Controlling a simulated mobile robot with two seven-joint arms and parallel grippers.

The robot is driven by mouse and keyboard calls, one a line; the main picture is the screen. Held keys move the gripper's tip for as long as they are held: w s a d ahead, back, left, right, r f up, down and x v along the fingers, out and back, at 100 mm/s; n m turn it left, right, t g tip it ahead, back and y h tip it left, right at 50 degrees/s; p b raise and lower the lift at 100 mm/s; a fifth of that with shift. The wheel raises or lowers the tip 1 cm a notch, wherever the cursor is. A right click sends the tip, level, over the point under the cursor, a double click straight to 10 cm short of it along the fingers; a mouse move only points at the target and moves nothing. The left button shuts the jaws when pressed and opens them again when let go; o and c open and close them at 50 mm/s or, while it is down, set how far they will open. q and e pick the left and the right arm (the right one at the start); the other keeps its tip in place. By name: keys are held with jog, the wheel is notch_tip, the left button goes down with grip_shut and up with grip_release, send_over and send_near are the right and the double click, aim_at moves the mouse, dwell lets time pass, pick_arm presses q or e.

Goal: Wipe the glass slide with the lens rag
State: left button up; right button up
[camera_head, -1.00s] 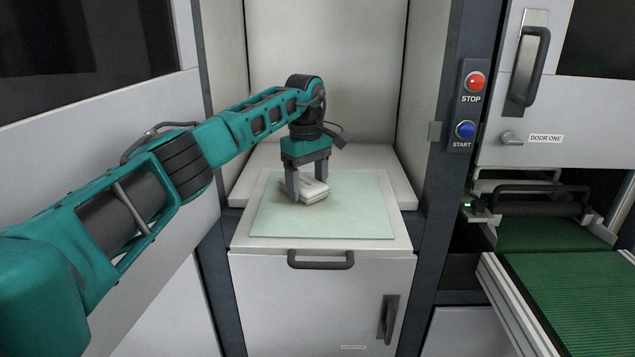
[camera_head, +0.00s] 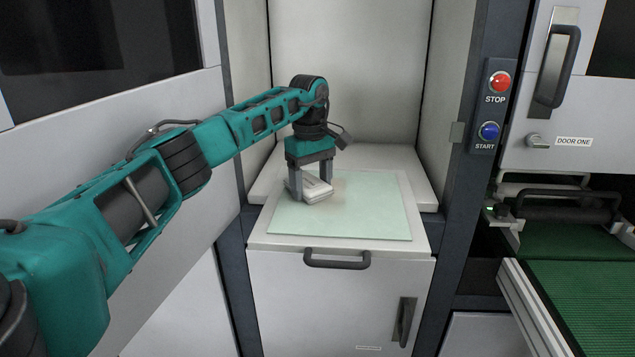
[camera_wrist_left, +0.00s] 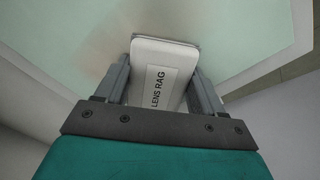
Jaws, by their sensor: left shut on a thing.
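The glass slide (camera_head: 375,215) is a pale green, flat sheet lying on a white drawer-like shelf inside the alcove. My left gripper (camera_head: 312,192) points down over the left back part of the slide, shut on the lens rag (camera_head: 317,191). The rag is a white folded pad, and it appears to rest on the glass. In the left wrist view the rag (camera_wrist_left: 165,65) sits between both fingers, its "LENS RAG" label showing. A faint brownish smudge (camera_head: 343,188) shows on the glass right of the rag. My right gripper is out of view.
Alcove walls stand left, right and behind. A dark handle (camera_head: 337,260) is on the shelf front. A red STOP button (camera_head: 499,82) and a blue START button (camera_head: 489,131) are on the right post. A green conveyor (camera_head: 585,300) lies at far right. The slide's front and right are clear.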

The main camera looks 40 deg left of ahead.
aim_at(340, 196)
pick_arm(q)
jog(key=shift+w+d, duration=0.55)
jog(key=shift+d, duration=0.35)
jog(key=shift+w+d+f, duration=0.1)
jog(key=shift+w+d, duration=0.4)
jog(key=shift+d, duration=0.4)
jog(key=shift+w+d, duration=0.5)
jog(key=shift+d, duration=0.35)
jog(key=shift+s+a, duration=0.6)
jog(key=shift+a, duration=0.45)
jog(key=shift+s+a, duration=0.65)
jog(key=shift+a, duration=0.45)
jog(key=shift+s+a, duration=0.6)
jog(key=shift+a, duration=0.45)
jog(key=shift+w+d, duration=0.45)
jog(key=shift+d, duration=0.3)
jog(key=shift+w+d, duration=0.4)
jog(key=shift+d, duration=0.35)
jog(key=shift+w+d, duration=0.5)
jog(key=shift+d, duration=0.35)
jog(key=shift+w+d, duration=0.5)
jog(key=shift+d, duration=0.35)
jog(key=shift+r, duration=3)
